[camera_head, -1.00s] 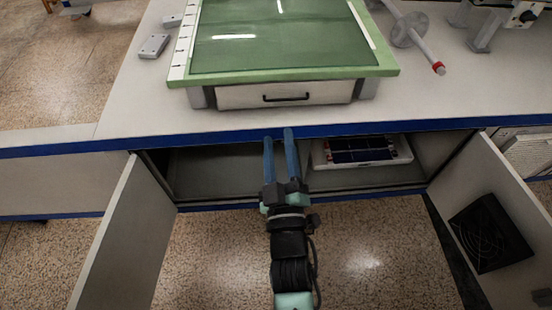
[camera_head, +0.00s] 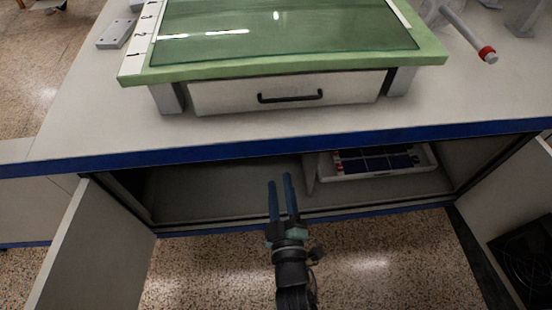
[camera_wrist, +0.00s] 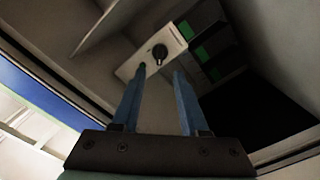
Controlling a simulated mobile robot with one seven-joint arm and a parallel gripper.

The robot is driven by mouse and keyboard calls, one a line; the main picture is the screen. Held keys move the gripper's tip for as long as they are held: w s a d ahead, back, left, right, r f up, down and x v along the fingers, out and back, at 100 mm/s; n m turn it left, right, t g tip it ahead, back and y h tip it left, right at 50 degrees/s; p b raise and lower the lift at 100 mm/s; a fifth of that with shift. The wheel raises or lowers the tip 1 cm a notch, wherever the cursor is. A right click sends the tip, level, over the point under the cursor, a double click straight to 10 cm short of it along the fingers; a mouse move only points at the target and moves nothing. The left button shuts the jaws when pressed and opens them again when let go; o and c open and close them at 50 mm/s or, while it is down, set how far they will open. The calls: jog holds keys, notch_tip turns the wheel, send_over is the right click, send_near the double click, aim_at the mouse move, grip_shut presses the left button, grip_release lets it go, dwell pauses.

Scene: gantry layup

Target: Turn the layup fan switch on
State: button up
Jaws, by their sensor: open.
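The switch is a pale plate with a black round knob (camera_wrist: 159,52), inside the cabinet, in the wrist view. It sits just beyond the tips of my gripper (camera_wrist: 158,72), nearest the left finger; I cannot tell whether they touch. The knob's setting is too small to read. The head view does not show the switch. There my gripper (camera_head: 281,181) is at the cabinet opening, with two blue fingers apart and nothing between them. A black fan (camera_head: 528,255) is on the right cabinet door (camera_head: 505,205), partly cut off.
The cabinet's left door (camera_head: 85,250) and right door stand open. A white tray (camera_head: 434,160) with dark blue panels lies inside on the right. The blue-edged counter (camera_head: 300,150) overhangs the opening, with a drawer (camera_head: 230,95) under a green-framed glass top (camera_head: 290,62).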

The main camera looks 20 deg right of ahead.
jog(key=b+x, duration=0.2)
jog(key=x, duration=0.6)
grip_shut()
